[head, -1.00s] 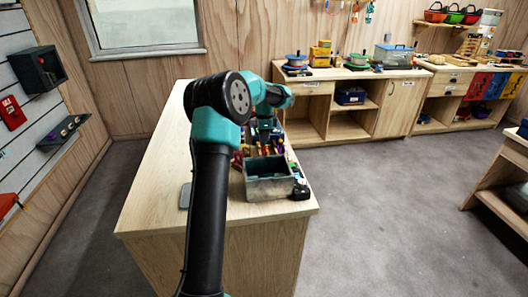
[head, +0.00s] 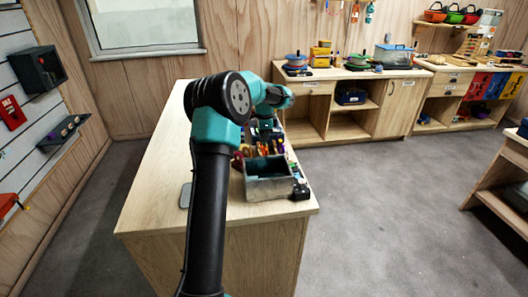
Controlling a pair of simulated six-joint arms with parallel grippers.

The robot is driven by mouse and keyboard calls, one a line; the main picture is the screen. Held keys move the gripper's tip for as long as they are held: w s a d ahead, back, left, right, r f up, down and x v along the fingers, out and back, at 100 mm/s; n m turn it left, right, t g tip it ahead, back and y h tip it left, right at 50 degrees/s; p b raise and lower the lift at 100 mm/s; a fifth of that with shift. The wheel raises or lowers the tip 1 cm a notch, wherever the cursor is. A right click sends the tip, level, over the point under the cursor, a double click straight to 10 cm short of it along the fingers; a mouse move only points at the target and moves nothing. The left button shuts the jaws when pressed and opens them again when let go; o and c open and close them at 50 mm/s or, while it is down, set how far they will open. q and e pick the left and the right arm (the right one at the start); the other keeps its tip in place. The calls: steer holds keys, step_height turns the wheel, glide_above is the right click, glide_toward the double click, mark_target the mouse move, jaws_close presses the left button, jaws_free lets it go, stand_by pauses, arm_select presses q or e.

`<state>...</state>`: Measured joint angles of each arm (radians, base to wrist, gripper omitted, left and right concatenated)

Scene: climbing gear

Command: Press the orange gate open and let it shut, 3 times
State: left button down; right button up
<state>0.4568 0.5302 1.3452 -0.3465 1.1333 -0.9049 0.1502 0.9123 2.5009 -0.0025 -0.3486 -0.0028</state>
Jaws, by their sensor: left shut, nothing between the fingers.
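My left arm reaches over the wooden counter, and my left gripper (head: 265,136) is small and dark at its end. It is shut with nothing between its fingers, low among a cluster of small coloured climbing gear behind a grey bin. A small orange piece (head: 263,150) shows just below the gripper; it may be the orange gate, but it is too small to tell its shape or whether it is open. I cannot tell whether the fingertips touch it. My right gripper is not in view.
The open grey bin (head: 270,187) stands at the counter's (head: 155,195) right edge, with a small black object (head: 300,191) beside it. The left part of the counter is mostly bare, with a flat grey plate (head: 185,195) partly behind my arm.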

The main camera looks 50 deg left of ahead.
arm_select(q)
steer(key=shift+r, duration=2.85)
step_height(320, 180, up, 3)
steer(key=shift+f, duration=0.1)
steer(key=shift+f, duration=3.25)
